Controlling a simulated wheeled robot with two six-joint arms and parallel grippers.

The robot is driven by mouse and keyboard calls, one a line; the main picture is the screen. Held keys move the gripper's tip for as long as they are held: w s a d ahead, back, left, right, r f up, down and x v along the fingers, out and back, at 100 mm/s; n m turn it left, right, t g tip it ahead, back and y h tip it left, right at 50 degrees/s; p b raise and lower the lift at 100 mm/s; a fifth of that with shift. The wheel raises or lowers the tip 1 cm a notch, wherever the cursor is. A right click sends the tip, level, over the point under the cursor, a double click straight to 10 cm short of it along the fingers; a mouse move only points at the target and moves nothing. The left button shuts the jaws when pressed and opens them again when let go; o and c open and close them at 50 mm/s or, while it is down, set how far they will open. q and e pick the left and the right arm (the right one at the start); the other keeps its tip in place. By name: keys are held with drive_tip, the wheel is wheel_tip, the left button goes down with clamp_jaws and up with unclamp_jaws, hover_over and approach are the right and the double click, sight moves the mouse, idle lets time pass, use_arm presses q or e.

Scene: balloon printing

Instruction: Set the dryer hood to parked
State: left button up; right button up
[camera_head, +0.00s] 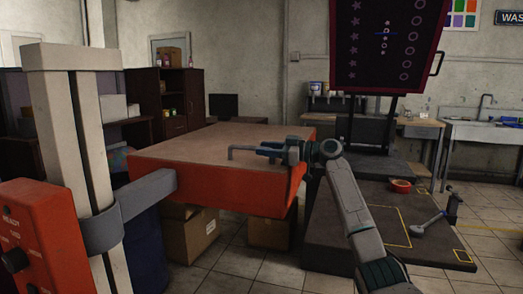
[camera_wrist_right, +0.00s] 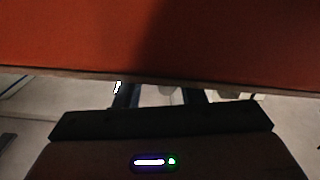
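The dryer hood (camera_head: 215,182) is a large flat orange box with a brown-grey top, carried by a grey bracket on a pale post at the left. A thin grey handle (camera_head: 236,149) shows at its near side. My right gripper (camera_head: 268,150) is at that handle, in front of the hood's right part. In the right wrist view the orange hood panel (camera_wrist_right: 160,40) fills the top and hides the fingertips; the two fingers (camera_wrist_right: 160,95) stand apart. I cannot tell whether they touch the handle. My left gripper is out of view.
A red control box (camera_head: 45,240) is on the post at the left. Cardboard boxes (camera_head: 190,235) stand under the hood. A dark platform (camera_head: 350,230) with a red bowl (camera_head: 401,185) lies to the right, below a raised dark screen (camera_head: 385,45). Tiled floor is clear at the right.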

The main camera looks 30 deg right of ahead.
drive_tip(key=b+v, duration=0.1)
drive_tip(key=v, duration=0.6)
drive_tip(key=shift+f, duration=0.15)
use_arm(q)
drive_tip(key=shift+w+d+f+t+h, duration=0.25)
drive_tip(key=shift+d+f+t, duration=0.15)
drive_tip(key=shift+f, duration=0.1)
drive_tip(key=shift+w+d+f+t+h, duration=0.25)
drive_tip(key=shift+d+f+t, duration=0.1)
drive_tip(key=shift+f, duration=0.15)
use_arm(e)
drive_tip(key=shift+v, duration=0.8)
drive_tip(key=shift+w, duration=0.1)
drive_tip(key=shift+d, duration=0.1)
